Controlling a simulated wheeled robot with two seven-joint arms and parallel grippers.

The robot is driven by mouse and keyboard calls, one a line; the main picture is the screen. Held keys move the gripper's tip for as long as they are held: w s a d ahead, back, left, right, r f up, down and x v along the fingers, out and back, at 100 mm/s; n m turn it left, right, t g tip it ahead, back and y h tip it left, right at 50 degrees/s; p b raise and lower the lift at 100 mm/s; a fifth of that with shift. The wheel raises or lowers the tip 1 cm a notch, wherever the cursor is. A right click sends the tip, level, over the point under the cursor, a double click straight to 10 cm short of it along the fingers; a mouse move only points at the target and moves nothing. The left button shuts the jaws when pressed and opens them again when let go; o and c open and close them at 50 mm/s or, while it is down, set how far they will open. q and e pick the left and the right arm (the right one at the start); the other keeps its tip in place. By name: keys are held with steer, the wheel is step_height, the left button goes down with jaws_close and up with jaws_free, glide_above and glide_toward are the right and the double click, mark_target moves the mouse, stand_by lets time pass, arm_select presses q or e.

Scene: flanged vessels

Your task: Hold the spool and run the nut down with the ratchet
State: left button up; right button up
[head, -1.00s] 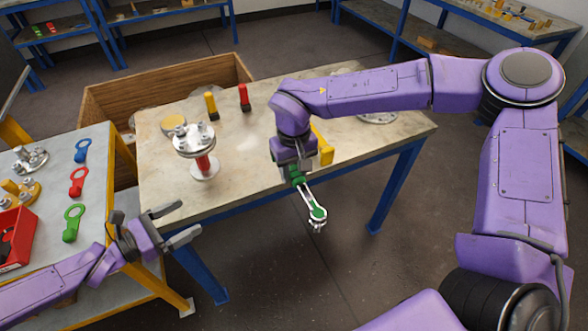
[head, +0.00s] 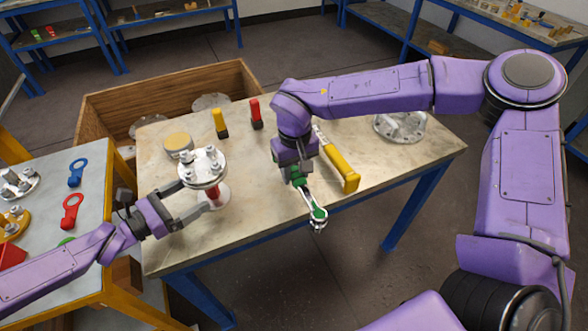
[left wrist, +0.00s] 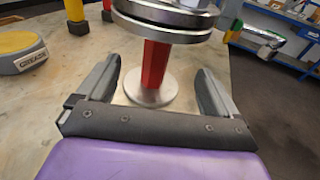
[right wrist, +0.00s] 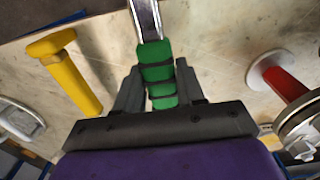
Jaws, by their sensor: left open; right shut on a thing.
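The spool (head: 203,166) stands upright on the table, with a silver flange and studs on top, a red middle and a round silver foot. In the left wrist view its red middle (left wrist: 155,64) stands between the fingers, a little beyond them. My left gripper (head: 188,202) is open, one finger on each side of the spool. My right gripper (head: 300,178) is shut on the green handle of the ratchet (head: 318,213), also seen in the right wrist view (right wrist: 157,75). The ratchet's head hangs over the table's front edge.
A yellow-handled tool (head: 343,172) lies right of my right gripper. A grease tin (head: 178,144), a yellow marker (head: 219,123) and a red one (head: 256,114) stand behind the spool. A flange (head: 400,124) lies at the back right. A side table (head: 92,215) holds coloured wrenches.

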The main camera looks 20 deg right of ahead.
mark_target(210, 198)
arm_select(q)
steer(key=d+b, duration=0.1)
steer(key=w+d+f+b, duration=0.1)
steer(key=w+d+b, duration=0.1)
steer(key=shift+w+d+f, duration=0.1)
steer(key=shift+d+f, duration=0.15)
steer(key=shift+d, duration=0.05)
arm_select(e)
steer(key=f, duration=0.2)
steer(key=w+f, duration=0.1)
steer(key=f, duration=0.1)
arm_select(q)
steer(key=shift+d+r, duration=0.25)
steer(key=shift+d, duration=0.2)
arm_select(e)
steer(key=shift+s, duration=0.25)
arm_select(q)
steer(key=shift+d, duration=0.1)
steer(key=shift+w, duration=0.1)
arm_select(e)
steer(key=shift+w, duration=0.1)
arm_select(q)
steer(key=c, duration=1.5)
